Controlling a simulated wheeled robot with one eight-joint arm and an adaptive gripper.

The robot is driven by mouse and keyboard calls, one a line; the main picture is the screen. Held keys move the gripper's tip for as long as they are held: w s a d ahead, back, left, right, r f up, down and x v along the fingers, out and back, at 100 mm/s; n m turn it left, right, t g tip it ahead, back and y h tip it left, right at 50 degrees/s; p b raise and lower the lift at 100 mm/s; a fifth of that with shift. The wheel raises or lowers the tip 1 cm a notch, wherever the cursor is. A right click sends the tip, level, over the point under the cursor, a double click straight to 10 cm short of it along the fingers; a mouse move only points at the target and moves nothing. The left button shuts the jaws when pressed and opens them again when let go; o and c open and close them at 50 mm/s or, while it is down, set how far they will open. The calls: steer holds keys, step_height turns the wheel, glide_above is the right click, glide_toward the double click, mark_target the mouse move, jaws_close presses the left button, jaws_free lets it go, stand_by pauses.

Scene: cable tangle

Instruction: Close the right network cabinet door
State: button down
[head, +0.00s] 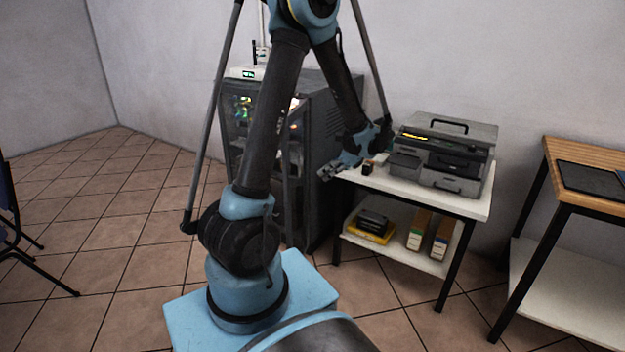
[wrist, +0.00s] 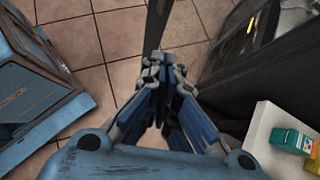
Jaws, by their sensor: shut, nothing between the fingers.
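The dark grey network cabinet (head: 316,115) stands behind my arm in the head view, with lit equipment (head: 243,110) showing at its front. My arm hides much of the front, so I cannot tell clearly how far the right door stands open. In the wrist view a narrow dark panel edge (wrist: 157,25), perhaps the door, rises just beyond my fingertips. A broad dark panel (wrist: 235,90) lies to their right. My gripper (head: 326,172) is shut and empty beside the cabinet's right side. It also shows in the wrist view (wrist: 163,62); contact with the panel edge is unclear.
A white table (head: 455,203) with a grey printer (head: 447,155) and small items stands close to the right of my gripper. A wooden-topped table (head: 570,155) is at far right. A chair (head: 15,240) is at far left. Tiled floor (head: 110,215) is clear at left.

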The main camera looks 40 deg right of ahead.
glide_toward(291, 190)
step_height(291, 190, down, 3)
steer(key=s, duration=0.1)
steer(key=shift+w+a+f, duration=0.15)
steer(key=shift+w+a, duration=1.15)
steer(key=shift+w, duration=0.25)
steer(key=shift+w, duration=0.15)
